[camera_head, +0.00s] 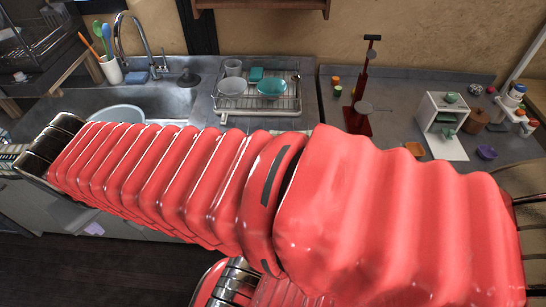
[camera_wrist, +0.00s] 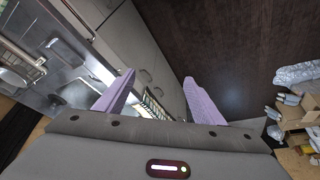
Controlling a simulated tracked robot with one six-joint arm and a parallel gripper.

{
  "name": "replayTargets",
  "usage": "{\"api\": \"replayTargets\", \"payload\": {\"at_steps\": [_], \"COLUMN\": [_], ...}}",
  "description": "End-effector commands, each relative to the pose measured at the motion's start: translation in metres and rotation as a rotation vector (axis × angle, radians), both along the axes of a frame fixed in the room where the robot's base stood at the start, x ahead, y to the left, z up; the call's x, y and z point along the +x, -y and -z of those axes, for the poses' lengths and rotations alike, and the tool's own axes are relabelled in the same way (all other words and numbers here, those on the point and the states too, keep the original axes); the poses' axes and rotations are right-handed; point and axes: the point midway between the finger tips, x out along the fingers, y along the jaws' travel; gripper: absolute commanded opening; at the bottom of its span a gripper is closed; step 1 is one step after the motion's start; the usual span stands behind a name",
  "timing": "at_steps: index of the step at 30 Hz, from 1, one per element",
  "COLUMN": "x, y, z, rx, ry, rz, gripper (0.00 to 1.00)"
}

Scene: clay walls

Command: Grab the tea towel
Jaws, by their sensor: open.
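My gripper (camera_wrist: 160,76) is open in the wrist view, with its two lilac fingers spread apart and nothing held between them. In the head view only a small lilac part of my gripper (camera_head: 93,229) shows below my red arm, in front of the cabinets. A pale, dark-striped cloth that looks like the tea towel (camera_wrist: 154,106) shows in the wrist view between the fingers, beyond their bases, by the cabinet fronts. Its lower part is hidden by my gripper body. I cannot tell how far it is from the fingers. In the head view my arm covers much of the counter front.
The sink (camera_head: 165,102) and a dish rack (camera_head: 262,112) with bowls are on the counter. A utensil cup (camera_head: 111,71) stands by the tap. A red stand (camera_head: 358,115) and a white box (camera_head: 440,118) are at right. The dark floor (camera_wrist: 235,45) is clear beside the cabinets.

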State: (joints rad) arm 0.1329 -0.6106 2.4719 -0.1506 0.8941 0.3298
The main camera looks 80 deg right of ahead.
Motion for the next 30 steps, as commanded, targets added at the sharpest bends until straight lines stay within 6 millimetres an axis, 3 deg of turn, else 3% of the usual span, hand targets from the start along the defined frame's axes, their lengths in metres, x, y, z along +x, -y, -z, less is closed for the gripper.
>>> {"api": "replayTargets", "payload": {"at_steps": [3,14,23,30], "x": [0.0,-0.021,-0.061,-0.106], "y": [0.04,0.153,0.239,0.299], "z": [0.014,0.052,0.085,0.115], "rx": [-0.01,-0.075,-0.165,-0.254], "ry": [-0.038,-0.077,-0.048,0.011], "rz": [0.217,0.832,1.298,1.634], "gripper": [0.62,0.62,0.62,0.62]}}
